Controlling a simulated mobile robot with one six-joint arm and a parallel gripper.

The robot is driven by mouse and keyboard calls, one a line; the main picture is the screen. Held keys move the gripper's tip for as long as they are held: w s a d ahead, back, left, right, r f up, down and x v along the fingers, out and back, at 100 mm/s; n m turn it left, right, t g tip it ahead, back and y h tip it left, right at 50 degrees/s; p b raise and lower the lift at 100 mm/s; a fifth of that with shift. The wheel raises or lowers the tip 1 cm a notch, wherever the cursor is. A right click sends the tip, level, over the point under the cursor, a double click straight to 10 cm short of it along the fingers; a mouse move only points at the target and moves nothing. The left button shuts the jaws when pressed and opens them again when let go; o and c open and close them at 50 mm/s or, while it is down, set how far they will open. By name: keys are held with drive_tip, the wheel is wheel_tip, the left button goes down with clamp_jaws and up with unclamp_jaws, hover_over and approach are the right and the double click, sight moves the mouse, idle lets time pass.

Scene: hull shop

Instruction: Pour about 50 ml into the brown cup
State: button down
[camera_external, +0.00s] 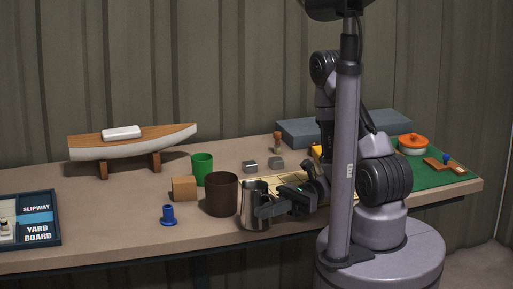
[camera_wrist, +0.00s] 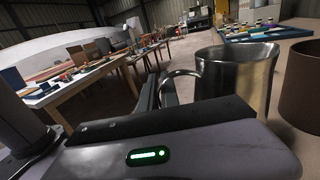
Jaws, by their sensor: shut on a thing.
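A shiny metal jug (camera_external: 250,212) stands upright near the table's front edge; I cannot tell whether it touches the table. My gripper (camera_external: 272,208) is shut on the jug from the right. In the wrist view the jug (camera_wrist: 236,72) fills the right middle, its loop handle towards the gripper's dark fingers (camera_wrist: 165,92). The level inside the jug is hidden. The brown cup (camera_external: 221,193) stands upright just left of the jug, with little or no gap visible. It also shows at the right edge of the wrist view (camera_wrist: 302,90). Its inside is not clear.
A blue spool-like piece (camera_external: 168,215), a wooden block (camera_external: 184,188) and a green cup (camera_external: 202,168) stand left of the brown cup. A model boat (camera_external: 132,143) is behind them. Grey blocks (camera_external: 250,166) lie behind the jug.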

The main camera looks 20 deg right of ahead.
drive_tip(key=shift+s+d+f+n, duration=0.1)
drive_tip(key=shift+s+f+n, duration=0.1)
drive_tip(key=shift+f+n, duration=0.3)
idle(1.4)
